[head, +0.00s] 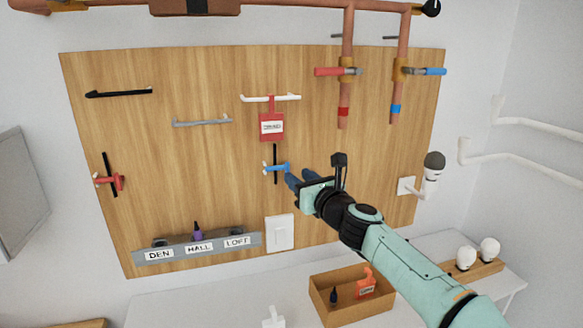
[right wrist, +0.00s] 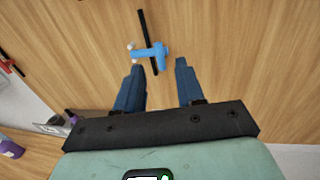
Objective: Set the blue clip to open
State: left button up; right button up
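The blue clip (head: 275,167) sits on a thin black vertical rod on the wooden wall board. In the right wrist view the blue clip (right wrist: 149,53) lies across the black rod (right wrist: 147,30), just beyond my fingertips. My right gripper (head: 290,177) is beside the clip, to its right in the head view. In the right wrist view its two blue fingers (right wrist: 157,68) are apart with nothing between them. Whether they touch the clip cannot be told. My left gripper is not in view.
A red tag (head: 271,126) hangs from a white rail above the clip. A red clip (head: 109,181) is at the board's left. A white switch plate (head: 279,233) and a labelled grey rack (head: 197,249) are below. A wooden box (head: 352,299) stands on the white counter.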

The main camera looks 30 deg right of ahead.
aim_at(288, 169)
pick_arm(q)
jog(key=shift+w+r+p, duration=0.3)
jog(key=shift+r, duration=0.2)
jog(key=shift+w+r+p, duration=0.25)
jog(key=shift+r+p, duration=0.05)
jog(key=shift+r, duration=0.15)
pick_arm(e)
jog(key=w, duration=0.4)
jog(key=shift+w+d, duration=0.1)
jog(key=shift+w, duration=0.15)
jog(key=shift+c, duration=0.3)
grip_shut()
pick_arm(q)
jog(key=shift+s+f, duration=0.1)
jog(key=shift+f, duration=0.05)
